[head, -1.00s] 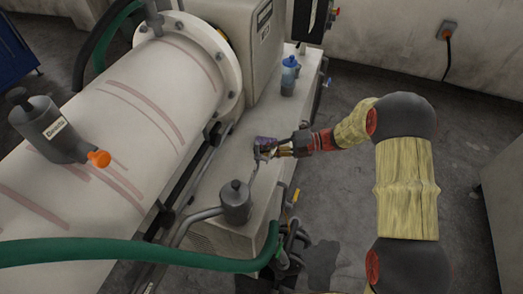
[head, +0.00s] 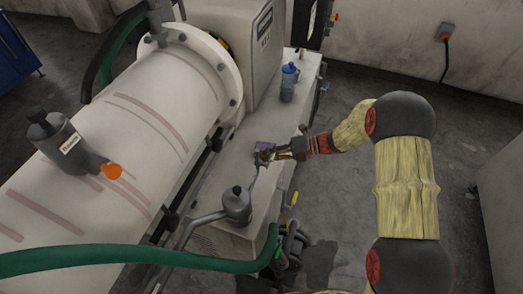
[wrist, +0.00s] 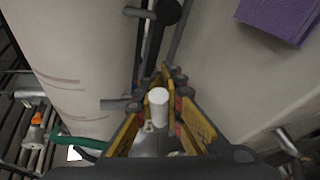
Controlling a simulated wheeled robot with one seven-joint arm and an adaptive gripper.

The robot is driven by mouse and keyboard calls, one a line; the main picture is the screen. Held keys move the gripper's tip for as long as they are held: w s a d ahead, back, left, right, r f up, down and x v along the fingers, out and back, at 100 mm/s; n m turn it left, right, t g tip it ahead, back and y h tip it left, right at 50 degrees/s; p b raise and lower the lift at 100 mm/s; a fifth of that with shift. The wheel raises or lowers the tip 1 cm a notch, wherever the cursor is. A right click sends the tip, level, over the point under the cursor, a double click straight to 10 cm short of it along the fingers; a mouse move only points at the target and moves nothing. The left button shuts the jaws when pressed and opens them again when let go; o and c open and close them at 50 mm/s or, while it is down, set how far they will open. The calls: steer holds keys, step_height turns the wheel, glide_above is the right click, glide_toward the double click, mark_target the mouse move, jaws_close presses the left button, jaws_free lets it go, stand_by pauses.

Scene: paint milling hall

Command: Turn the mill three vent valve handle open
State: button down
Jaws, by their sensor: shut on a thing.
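A grey vent valve with a round, pot-like body (head: 237,205) stands on the pale machine bed in the head view. A thin lever handle (head: 256,177) runs from it up to my gripper (head: 264,156). My gripper is shut at the far end of this handle. In the wrist view, the yellow-sided fingers of my gripper (wrist: 158,112) close around a white, round-ended grip (wrist: 158,97). The fingers hide part of the handle, and I cannot read a mill number on the valve.
A purple cloth (head: 266,146) lies just beyond my gripper. A blue bottle (head: 289,82) stands farther back on the bed. The large pale drum (head: 120,130) is at left, with a grey fitting and orange knob (head: 113,171). A green hose (head: 140,254) crosses the front. Open floor lies right.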

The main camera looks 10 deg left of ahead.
steer(key=s+r+n+t+b, duration=0.1)
steer(key=n+t, duration=0.1)
steer(key=n, duration=0.1)
steer(key=s+r+n+t+h+b, duration=0.1)
steer(key=n+t+b, duration=0.1)
steer(key=n+t, duration=0.1)
steer(key=s+r+n+t+b, duration=0.1)
steer(key=n+t, duration=0.1)
steer(key=n, duration=0.1)
steer(key=shift+a+n+h, duration=0.2)
steer(key=shift+n+h, duration=0.2)
stand_by(0.4)
steer(key=shift+b, duration=0.3)
steer(key=c, duration=1.8)
jaws_free()
steer(key=shift+r, duration=0.15)
steer(key=shift+c, duration=0.2)
steer(key=v, duration=1.2)
steer(key=shift+s, duration=0.15)
